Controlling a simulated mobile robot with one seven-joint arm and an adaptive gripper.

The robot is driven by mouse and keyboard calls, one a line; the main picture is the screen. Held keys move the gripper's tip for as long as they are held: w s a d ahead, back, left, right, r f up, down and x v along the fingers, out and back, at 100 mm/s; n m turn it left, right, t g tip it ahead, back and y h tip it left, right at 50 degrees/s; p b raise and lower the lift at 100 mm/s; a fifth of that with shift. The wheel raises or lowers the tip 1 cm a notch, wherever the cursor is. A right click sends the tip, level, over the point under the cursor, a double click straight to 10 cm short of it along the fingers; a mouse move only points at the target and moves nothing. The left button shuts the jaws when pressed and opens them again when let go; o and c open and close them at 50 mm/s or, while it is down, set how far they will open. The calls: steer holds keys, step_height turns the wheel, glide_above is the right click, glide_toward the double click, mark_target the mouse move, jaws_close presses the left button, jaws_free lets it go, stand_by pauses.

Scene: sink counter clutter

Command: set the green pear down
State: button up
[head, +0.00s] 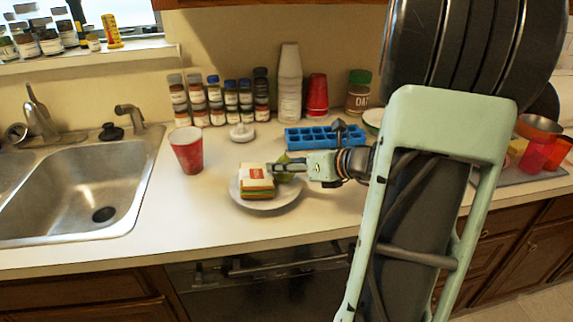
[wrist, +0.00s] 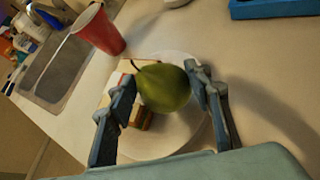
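The green pear (wrist: 163,90) sits between the two fingers of my gripper (wrist: 158,80) in the wrist view, with its stem toward the upper left. The fingers are closed against its sides. In the head view the pear (head: 284,168) shows partly behind my gripper (head: 288,168), at the right of a sandwich (head: 257,181). The sandwich lies on a white plate (head: 265,204), and the pear is over the plate's right back part. I cannot tell whether the pear touches the plate. In the wrist view it hides part of the sandwich and plate.
A red cup (head: 187,152) stands left of the plate, beside the sink (head: 75,190). A blue tray (head: 322,136) lies behind my gripper. Jars (head: 215,100), stacked cups (head: 290,85) and a white lid-like item (head: 242,132) stand along the back. Counter in front of the cup is clear.

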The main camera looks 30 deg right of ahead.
steer(key=shift+o, duration=1.1)
steer(key=shift+r+p, duration=0.45)
steer(key=shift+r, duration=0.1)
steer(key=p+v, duration=0.1)
steer(key=v, duration=1.1)
